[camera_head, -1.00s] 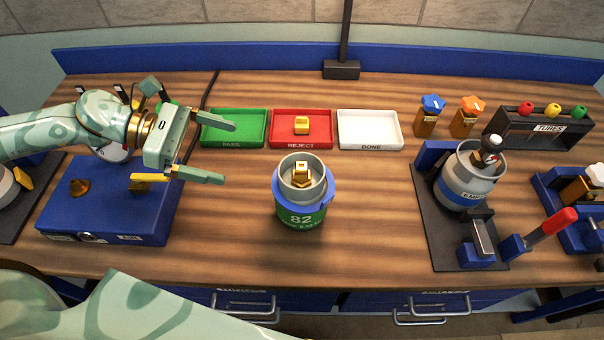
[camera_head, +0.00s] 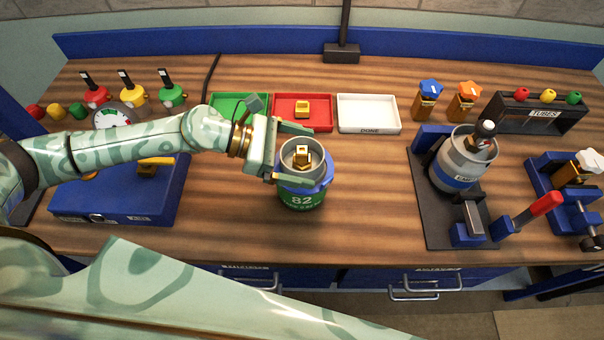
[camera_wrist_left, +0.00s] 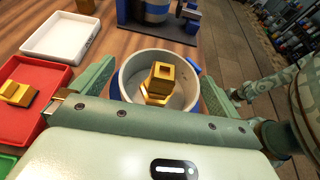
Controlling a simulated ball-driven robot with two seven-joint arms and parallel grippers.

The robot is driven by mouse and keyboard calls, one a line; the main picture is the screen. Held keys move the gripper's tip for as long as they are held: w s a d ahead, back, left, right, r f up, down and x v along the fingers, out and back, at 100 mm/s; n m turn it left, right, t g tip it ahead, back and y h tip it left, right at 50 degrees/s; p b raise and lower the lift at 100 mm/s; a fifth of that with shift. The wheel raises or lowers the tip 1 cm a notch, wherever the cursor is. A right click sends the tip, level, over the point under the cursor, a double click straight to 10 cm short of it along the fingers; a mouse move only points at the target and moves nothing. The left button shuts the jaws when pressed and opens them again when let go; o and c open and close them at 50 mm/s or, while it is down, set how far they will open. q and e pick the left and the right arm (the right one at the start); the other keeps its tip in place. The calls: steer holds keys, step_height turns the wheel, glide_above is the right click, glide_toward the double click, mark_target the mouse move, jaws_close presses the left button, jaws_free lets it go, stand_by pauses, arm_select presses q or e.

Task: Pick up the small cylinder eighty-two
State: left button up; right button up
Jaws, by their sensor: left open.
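The small cylinder eighty-two (camera_head: 302,199) stands upright on the wooden bench. It has a green body marked 82, a blue band, a grey collar and a brass valve inside the collar. My left gripper (camera_head: 308,156) is open, with one finger on the far side of the collar and one on the near side. In the left wrist view the collar and brass valve of the cylinder (camera_wrist_left: 160,80) lie between the open fingers of my left gripper (camera_wrist_left: 155,72). I cannot tell whether the fingers touch it. My right gripper is not in view.
Green (camera_head: 228,97), red (camera_head: 322,124) and white (camera_head: 368,124) trays lie just behind; the red one holds a yellow block. A blue box (camera_head: 115,205) is under my left arm. A grey cylinder (camera_head: 455,168) stands on a dark stand at right. Bench between is clear.

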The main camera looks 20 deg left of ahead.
arm_select(q)
steer(key=shift+w+d+f, duration=0.1)
steer(key=shift+d+f, duration=0.05)
steer(key=shift+d, duration=0.1)
steer(key=c, duration=1.9)
steer(key=shift+c, duration=0.4)
